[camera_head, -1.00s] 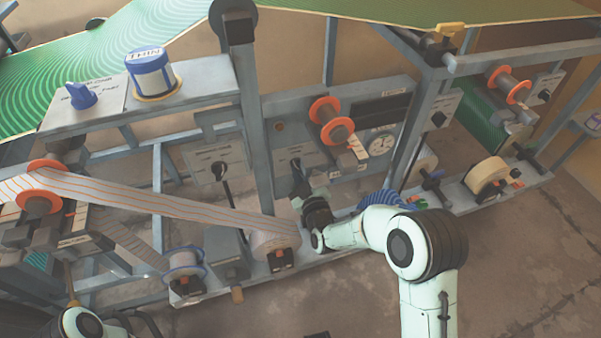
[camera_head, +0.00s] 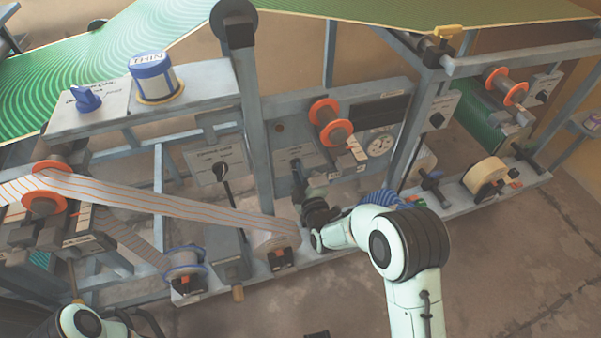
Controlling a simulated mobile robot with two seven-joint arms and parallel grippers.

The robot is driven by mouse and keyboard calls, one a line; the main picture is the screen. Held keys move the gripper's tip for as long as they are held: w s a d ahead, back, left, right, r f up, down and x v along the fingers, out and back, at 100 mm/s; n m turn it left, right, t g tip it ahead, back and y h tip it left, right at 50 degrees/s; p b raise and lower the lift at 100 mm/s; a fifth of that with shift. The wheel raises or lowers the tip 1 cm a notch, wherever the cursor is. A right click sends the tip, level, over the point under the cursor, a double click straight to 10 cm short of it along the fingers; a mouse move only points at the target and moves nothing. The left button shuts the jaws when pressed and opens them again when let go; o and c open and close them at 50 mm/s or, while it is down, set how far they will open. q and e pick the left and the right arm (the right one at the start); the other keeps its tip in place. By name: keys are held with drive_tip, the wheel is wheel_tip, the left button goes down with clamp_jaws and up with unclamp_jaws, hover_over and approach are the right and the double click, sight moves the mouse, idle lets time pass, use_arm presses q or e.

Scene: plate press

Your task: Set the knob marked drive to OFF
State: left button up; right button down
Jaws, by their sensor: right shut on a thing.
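A blue knob (camera_head: 86,99) is on the upper left shelf. A striped web (camera_head: 160,202) runs left of my right gripper.

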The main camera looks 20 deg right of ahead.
idle(0.3)
drive_tip(key=c, duration=1.1)
unclamp_jaws()
drive_tip(key=shift+c, duration=0.2)
use_arm(q)
drive_tip(key=shift+s+d+r+p, duration=0.1)
drive_tip(key=shift+d+r+p, duration=0.2)
drive_tip(key=shift+r+p, duration=0.25)
drive_tip(key=shift+s+d+r+p, duration=0.1)
drive_tip(key=shift+d+r+p, duration=0.25)
drive_tip(key=shift+r, duration=0.35)
use_arm(e)
drive_tip(key=s, duration=1.3)
drive_tip(key=shift+s+d, duration=0.2)
